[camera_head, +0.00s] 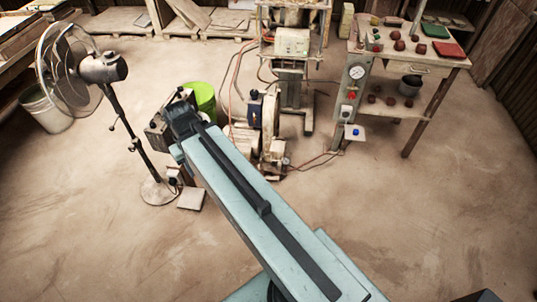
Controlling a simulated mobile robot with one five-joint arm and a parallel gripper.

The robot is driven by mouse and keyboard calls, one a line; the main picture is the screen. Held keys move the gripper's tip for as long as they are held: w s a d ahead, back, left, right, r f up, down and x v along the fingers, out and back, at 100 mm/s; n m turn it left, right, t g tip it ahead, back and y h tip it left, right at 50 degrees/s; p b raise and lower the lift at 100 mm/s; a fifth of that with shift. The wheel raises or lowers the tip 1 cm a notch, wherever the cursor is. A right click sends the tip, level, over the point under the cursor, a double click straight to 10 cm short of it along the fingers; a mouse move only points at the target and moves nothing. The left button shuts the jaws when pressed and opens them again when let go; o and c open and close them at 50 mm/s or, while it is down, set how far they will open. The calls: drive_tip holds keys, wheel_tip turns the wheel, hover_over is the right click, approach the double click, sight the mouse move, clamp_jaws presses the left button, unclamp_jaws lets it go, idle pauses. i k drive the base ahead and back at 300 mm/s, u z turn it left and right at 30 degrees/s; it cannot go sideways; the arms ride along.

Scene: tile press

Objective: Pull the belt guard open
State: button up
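A small belt-driven machine (270,120) stands on the floor near the middle of the head view, with a tall upright wheel-like part facing right. I cannot tell which part of it is the belt guard, or whether the guard is open.
A pedestal fan (103,68) stands left. The press frame (292,42) is behind the machine. A gauge post (353,85) and workbench (430,62) stand right. Hoses lie around the machine. The right foreground floor is clear.

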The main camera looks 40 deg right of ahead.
sight(273, 149)
drive_tip(key=u, duration=0.05)
drive_tip(key=i, duration=0.9)
drive_tip(key=u, duration=0.2)
